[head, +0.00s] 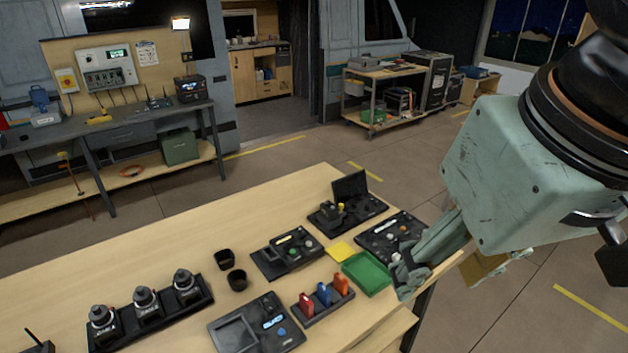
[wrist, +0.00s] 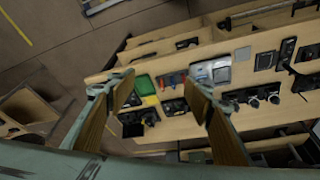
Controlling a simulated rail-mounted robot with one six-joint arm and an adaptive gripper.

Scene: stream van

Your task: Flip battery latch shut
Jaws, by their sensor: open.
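My gripper (wrist: 160,90) is open and empty, its two fingers well apart. In the head view my gripper hangs over the table's right edge, at the near right, beside the green tray (head: 367,272). A black unit with a raised lid (head: 350,186) stands at the far right of the table; it may carry the battery latch, but it is too small to tell. A flat black panel with round knobs (head: 385,235) lies nearer my gripper, partly behind it. Another black panel with a small screen (head: 289,252) lies to its left. No latch can be made out clearly.
The table's far left (head: 190,230) is clear.

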